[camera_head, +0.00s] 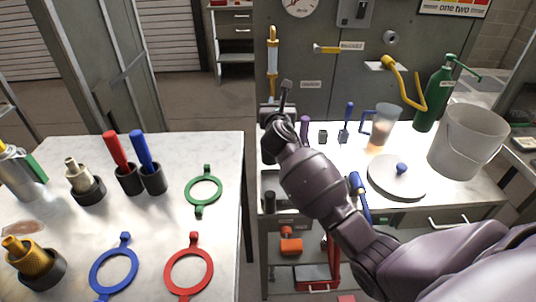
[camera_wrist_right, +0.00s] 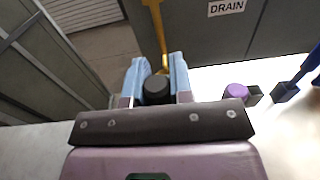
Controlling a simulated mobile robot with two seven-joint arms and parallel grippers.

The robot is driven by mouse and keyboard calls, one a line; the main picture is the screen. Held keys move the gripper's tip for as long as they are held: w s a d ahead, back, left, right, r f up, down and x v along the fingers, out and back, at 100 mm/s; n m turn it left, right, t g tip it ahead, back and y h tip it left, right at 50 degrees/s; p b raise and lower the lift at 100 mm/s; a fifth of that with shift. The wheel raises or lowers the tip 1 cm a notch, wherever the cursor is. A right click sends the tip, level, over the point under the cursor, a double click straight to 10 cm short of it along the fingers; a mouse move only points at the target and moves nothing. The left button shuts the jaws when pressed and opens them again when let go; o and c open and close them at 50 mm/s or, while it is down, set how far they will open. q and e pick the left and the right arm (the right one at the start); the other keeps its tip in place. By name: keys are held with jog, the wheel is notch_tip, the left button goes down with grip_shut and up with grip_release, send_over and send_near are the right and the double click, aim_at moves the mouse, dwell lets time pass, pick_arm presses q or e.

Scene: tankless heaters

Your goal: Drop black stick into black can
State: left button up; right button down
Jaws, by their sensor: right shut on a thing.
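My right gripper (camera_wrist_right: 156,88) is shut on the black stick (camera_wrist_right: 157,88), whose dark round end shows between the pale blue fingers in the right wrist view. In the head view the black stick (camera_head: 287,88) stands upright above the gripper (camera_head: 282,108), over the back left of the right-hand bench. A small black can (camera_head: 322,136) stands on this bench, to the right of a purple stick (camera_head: 305,127). Another dark cylinder (camera_head: 269,201) is near the bench's front left corner; I cannot tell whether it is a can. My left gripper is out of view.
The left table (camera_head: 225,155) holds red and blue sticks in dark cans, and several rings.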

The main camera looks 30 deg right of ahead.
notch_tip(320, 180, down, 2)
jog(key=shift+f+b, duration=0.1)
jog(key=shift+b, duration=0.6)
jog(key=c, duration=0.9)
grip_release()
jog(key=shift+c, duration=0.2)
jog(key=shift+s+a, duration=0.1)
